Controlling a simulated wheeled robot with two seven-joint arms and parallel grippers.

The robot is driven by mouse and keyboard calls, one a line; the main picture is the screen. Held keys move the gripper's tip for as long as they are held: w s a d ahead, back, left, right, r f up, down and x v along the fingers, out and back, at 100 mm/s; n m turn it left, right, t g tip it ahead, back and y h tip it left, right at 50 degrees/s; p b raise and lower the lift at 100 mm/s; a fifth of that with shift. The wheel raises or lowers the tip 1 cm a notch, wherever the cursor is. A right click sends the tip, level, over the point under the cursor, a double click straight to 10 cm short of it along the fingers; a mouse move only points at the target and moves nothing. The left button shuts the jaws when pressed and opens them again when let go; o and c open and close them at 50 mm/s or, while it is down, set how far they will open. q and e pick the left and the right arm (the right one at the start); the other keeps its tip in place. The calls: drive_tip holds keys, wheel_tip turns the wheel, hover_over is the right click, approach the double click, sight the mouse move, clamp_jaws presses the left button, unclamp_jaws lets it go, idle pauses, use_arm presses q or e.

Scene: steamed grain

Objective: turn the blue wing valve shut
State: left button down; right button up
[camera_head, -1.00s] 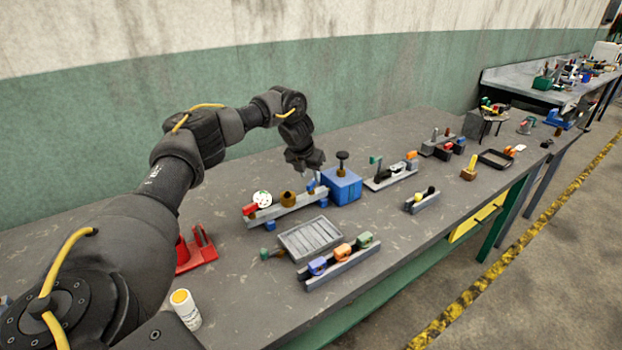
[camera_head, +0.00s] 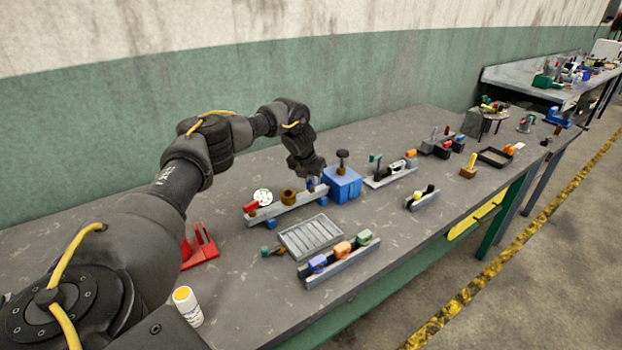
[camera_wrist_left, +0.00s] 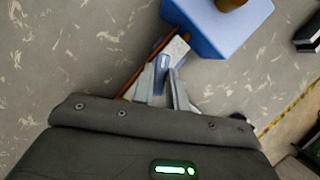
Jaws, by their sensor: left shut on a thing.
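The blue wing valve (camera_head: 311,184) is at the right end of a grey rail (camera_head: 290,207), beside a blue box. In the head view my left gripper (camera_head: 312,178) is directly over it and hides most of it. In the left wrist view the blue wing (camera_wrist_left: 161,76) stands between the two fingers of my left gripper (camera_wrist_left: 162,82), which is shut on it. The valve's lower body is mostly hidden by the gripper. My right gripper is in neither view.
The blue box (camera_head: 343,187) with a dark knob stands close to the right of the gripper. A white round dial (camera_head: 263,196) and a brass part (camera_head: 288,196) sit on the same rail. A grey ribbed tray (camera_head: 311,237) lies in front.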

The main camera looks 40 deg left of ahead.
use_arm(q)
drive_tip(key=shift+r+n+p, duration=0.15)
drive_tip(key=shift+n+p, duration=0.45)
drive_tip(key=shift+p, duration=0.1)
drive_tip(key=shift+d+n+y+p, duration=0.1)
drive_tip(key=shift+n+y+p, duration=0.5)
drive_tip(key=shift+n+p, duration=0.5)
drive_tip(key=shift+w+n+g+y+p, duration=0.1)
drive_tip(key=shift+n+g+y+p, duration=0.25)
drive_tip(key=shift+n, duration=0.65)
drive_tip(key=shift+d+n+g+y+p, duration=0.1)
drive_tip(key=shift+n+g+y+p, duration=0.2)
drive_tip(key=shift+n, duration=0.7)
drive_tip(key=shift+w+f+n+g+y, duration=0.1)
drive_tip(key=shift+f+n+g+y, duration=0.15)
drive_tip(key=shift+n, duration=0.55)
drive_tip(key=shift+n+b, duration=0.4)
drive_tip(key=shift+b, duration=0.2)
drive_tip(key=shift+r+n+g+b, duration=0.1)
drive_tip(key=shift+n+g+b, duration=0.4)
drive_tip(key=shift+n+b, duration=0.75)
